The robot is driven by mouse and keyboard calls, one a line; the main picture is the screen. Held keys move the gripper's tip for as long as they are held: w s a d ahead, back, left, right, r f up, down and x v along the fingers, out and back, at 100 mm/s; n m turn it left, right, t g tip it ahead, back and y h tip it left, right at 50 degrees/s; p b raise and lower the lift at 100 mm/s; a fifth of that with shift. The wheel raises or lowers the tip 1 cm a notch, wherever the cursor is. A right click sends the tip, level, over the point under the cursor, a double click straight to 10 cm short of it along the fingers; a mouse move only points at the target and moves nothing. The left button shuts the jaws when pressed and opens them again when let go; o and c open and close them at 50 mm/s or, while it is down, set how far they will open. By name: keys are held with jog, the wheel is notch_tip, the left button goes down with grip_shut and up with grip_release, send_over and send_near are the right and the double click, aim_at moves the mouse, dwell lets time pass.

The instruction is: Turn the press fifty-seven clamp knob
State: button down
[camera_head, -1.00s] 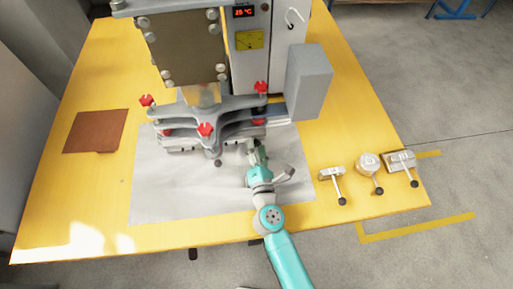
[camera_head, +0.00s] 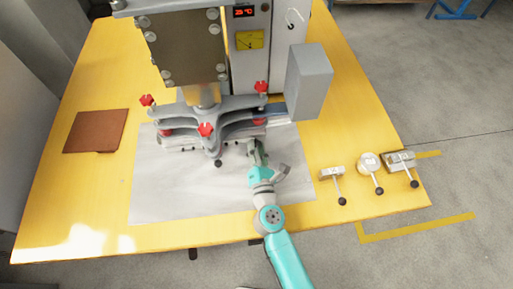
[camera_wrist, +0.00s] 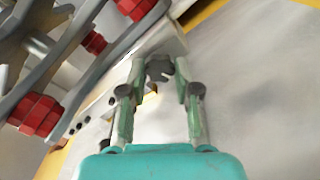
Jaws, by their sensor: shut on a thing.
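The press (camera_head: 212,118) stands on the yellow table, with grey clamp arms and red knobs over a pale sheet. A dark grey lobed clamp knob (camera_wrist: 160,68) sits at the edge of a light metal bar in the wrist view. My gripper (camera_wrist: 158,72) is shut on this knob, one green finger on each side. In the head view my gripper (camera_head: 255,150) is at the press's lower right front, where its own fingers hide the knob. I cannot read a number on the press.
Red knobs (camera_wrist: 40,115) and grey clamp arms lie close left of my gripper. Several small levered fixtures, one of them round (camera_head: 369,162), stand at the table's right edge. A brown sheet (camera_head: 95,131) lies at the left. The pale sheet (camera_head: 185,190) is bare in front.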

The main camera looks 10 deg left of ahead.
jog(key=n, duration=0.4)
jog(key=shift+d+n, duration=0.1)
jog(key=shift+n, duration=0.2)
jog(key=n, duration=0.3)
jog(key=shift+n, duration=0.3)
jog(key=n, duration=0.8)
jog(key=shift+d, duration=0.1)
jog(key=n, duration=0.7)
jog(key=shift+r, duration=0.15)
jog(key=n, duration=0.6)
jog(key=shift+n, duration=0.3)
